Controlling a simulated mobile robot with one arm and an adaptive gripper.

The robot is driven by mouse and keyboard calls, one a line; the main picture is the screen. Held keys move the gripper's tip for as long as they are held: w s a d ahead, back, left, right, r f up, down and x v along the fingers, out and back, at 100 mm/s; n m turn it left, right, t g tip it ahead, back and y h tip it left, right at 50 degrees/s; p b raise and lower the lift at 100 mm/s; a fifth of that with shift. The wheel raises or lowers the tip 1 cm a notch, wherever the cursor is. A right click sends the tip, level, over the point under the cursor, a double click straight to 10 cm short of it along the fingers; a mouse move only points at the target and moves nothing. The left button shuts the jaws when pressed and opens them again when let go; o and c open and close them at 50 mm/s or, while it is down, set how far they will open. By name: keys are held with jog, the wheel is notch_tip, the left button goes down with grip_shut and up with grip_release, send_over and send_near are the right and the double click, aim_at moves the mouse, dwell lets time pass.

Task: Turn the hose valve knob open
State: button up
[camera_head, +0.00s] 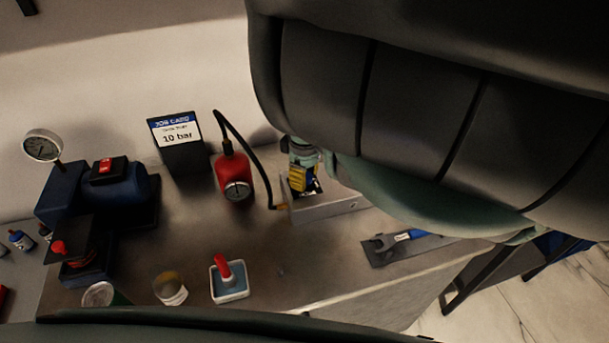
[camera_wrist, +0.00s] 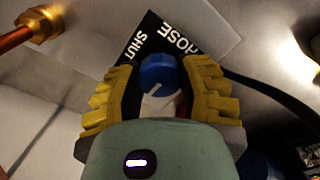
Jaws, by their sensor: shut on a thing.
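The hose valve knob (camera_wrist: 158,73) is a round blue knob with a white mark line, seen in the wrist view between my fingers. A black label (camera_wrist: 180,35) beside it reads HOSE and SHUT. My gripper (camera_wrist: 158,85), with yellow ridged fingers, is shut on the knob, one finger on each side. In the head view my gripper (camera_head: 301,180) is at the grey metal block (camera_head: 330,205), and the knob is hidden there. The black hose (camera_head: 245,137) runs from the red cylinder (camera_head: 234,172) to a brass fitting (camera_head: 279,206) at that block.
A blue pump (camera_head: 115,192) with a gauge (camera_head: 43,146) stands at the left. A job card (camera_head: 177,130) reads 10 bar. A wrench (camera_head: 392,239) lies right. My arm covers the upper right.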

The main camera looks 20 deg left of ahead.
jog(key=o, duration=1.2)
jog(key=shift+o, duration=0.2)
jog(key=shift+r, duration=0.1)
notch_tip(320, 180, up, 6)
jog(key=shift+w+r, duration=0.1)
jog(key=shift+w, duration=0.05)
jog(key=shift+r, duration=0.55)
